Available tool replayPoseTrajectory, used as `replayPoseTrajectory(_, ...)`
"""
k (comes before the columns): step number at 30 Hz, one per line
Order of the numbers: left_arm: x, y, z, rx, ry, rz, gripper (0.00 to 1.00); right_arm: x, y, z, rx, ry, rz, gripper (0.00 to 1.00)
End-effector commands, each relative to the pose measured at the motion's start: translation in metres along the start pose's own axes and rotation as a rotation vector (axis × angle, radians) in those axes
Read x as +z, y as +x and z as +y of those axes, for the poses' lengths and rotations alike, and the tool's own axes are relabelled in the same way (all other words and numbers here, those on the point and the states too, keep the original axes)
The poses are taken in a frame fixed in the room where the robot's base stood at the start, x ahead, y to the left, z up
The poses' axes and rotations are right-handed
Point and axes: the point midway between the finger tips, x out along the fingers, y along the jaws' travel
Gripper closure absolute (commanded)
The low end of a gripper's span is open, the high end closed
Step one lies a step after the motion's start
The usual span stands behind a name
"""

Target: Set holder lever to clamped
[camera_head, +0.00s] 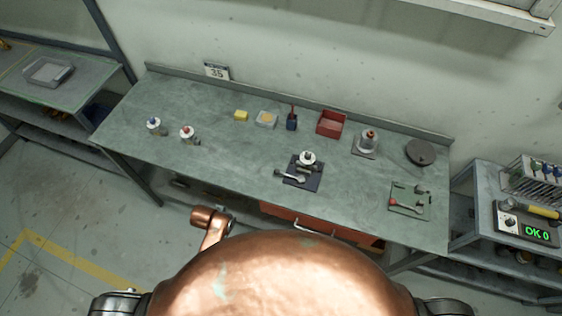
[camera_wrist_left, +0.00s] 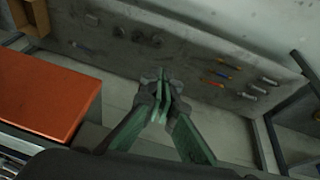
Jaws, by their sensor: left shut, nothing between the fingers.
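The holder (camera_head: 316,184) is a dark square plate with metal parts, near the front middle of the workbench in the head view. A valve with a white round top (camera_head: 307,157) is on it. A short light lever with a dark end (camera_head: 287,175) sticks out to the left, low over the plate; its exact setting is too small to tell. My left gripper (camera_wrist_left: 160,88) shows in the wrist view with its greenish fingers together and empty, away from the holder. It is not in the head view. My right gripper is in neither view.
The green workbench (camera_head: 230,150) also holds two small valves at left, a red bin (camera_head: 331,123), a grey-based fixture (camera_head: 366,144), a dark disc (camera_head: 420,151) and a tool tray (camera_head: 408,212). An orange drawer (camera_wrist_left: 45,92) shows beside my left gripper. An "OK 0" display (camera_head: 535,232) stands right.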

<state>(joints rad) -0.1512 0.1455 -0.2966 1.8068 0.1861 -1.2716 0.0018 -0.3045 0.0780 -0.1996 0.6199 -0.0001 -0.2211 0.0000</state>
Motion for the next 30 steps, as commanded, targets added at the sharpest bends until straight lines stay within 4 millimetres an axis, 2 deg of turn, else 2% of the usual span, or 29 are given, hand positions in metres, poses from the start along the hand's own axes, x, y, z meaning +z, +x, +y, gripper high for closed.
replayPoseTrajectory(1,-0.016,-0.022,0.006,0.007,0.015,0.014,1.0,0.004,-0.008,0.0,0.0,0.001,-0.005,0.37)
replayPoseTrajectory(6,-0.058,-0.08,0.03,0.04,0.075,0.041,1.0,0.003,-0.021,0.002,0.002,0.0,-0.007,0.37)
replayPoseTrajectory(10,-0.093,-0.114,0.056,0.075,0.146,0.057,1.0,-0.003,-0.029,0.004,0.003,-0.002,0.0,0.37)
replayPoseTrajectory(15,-0.129,-0.125,0.083,0.113,0.231,0.059,1.0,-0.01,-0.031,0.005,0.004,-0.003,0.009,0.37)
replayPoseTrajectory(23,-0.187,-0.124,0.122,0.152,0.367,0.047,1.0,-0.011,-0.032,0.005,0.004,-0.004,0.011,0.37)
replayPoseTrajectory(30,-0.259,-0.126,0.159,0.156,0.525,0.012,1.0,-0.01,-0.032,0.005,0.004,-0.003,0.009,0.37)
